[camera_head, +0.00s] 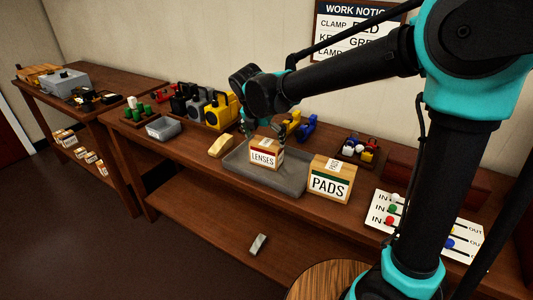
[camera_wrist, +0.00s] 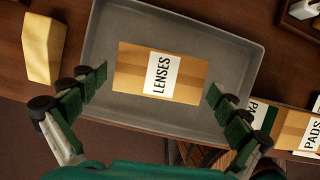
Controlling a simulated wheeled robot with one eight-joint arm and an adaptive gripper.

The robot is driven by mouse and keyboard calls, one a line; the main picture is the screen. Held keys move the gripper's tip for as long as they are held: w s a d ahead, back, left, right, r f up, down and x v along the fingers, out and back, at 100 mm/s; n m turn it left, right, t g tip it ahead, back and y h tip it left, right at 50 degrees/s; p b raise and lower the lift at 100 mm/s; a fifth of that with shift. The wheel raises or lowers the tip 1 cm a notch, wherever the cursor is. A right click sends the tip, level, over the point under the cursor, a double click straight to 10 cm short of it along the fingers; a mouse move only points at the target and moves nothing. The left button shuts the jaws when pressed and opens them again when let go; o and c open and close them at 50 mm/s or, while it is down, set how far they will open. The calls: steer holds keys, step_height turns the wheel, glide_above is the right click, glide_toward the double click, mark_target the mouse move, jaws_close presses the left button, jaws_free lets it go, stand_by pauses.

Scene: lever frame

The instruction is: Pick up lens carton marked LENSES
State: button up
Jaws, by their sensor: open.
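The lens carton (camera_head: 265,155), a small tan box with a white label reading LENSES, stands in a shallow grey tray (camera_head: 290,183). In the wrist view the carton (camera_wrist: 135,68) lies between and ahead of the fingertips, with a gap on each side, its label facing up. My gripper (camera_head: 263,130) is just above the carton in the head view, partly hidden behind my arm and the carton. In the wrist view my gripper (camera_wrist: 157,84) has its green-padded fingers spread wide and empty.
A larger PADS carton (camera_head: 331,180) stands close at the tray's right side. A yellow block (camera_head: 221,146) is left of the tray. Padlock-like items (camera_head: 222,108) stand behind left. A switch panel (camera_head: 420,225) is at right. A grey piece (camera_head: 258,244) lies on the lower shelf.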

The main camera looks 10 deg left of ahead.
steer(key=shift+x, duration=3.5)
steer(key=shift+s, duration=0.1)
steer(key=c, duration=1.1)
